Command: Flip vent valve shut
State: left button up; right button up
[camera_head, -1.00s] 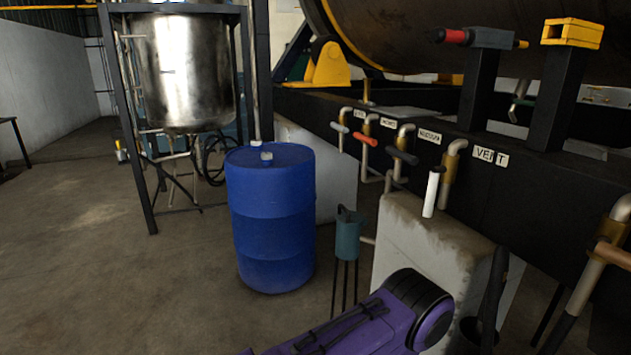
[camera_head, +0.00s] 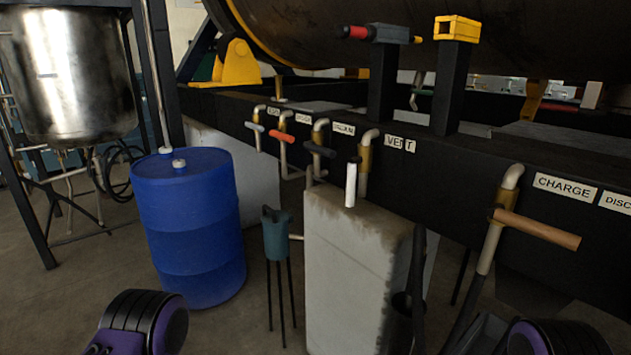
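The vent valve has a white lever handle (camera_head: 351,185) and a brass body on a bent pipe (camera_head: 365,158). It sits just left of the VENT label (camera_head: 400,144) on the black beam. The white handle stands near upright, in front of the pipe and above a pale concrete block. Purple and black parts of my arms show at the lower left and lower right edges. Neither gripper's fingers are in view, and nothing of mine touches the handle.
Grey, red and black handles (camera_head: 318,148) sit along the beam to the left. A brown-handled charge valve (camera_head: 535,229) stands right. A concrete block (camera_head: 355,270), teal funnel stand (camera_head: 276,235) and blue drum (camera_head: 190,225) stand below. Floor shows between drum and block.

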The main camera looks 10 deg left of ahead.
aim_at(351, 179)
jog(key=u, duration=1.6)
jog(key=i, duration=2.95)
jog(key=z, duration=3.15)
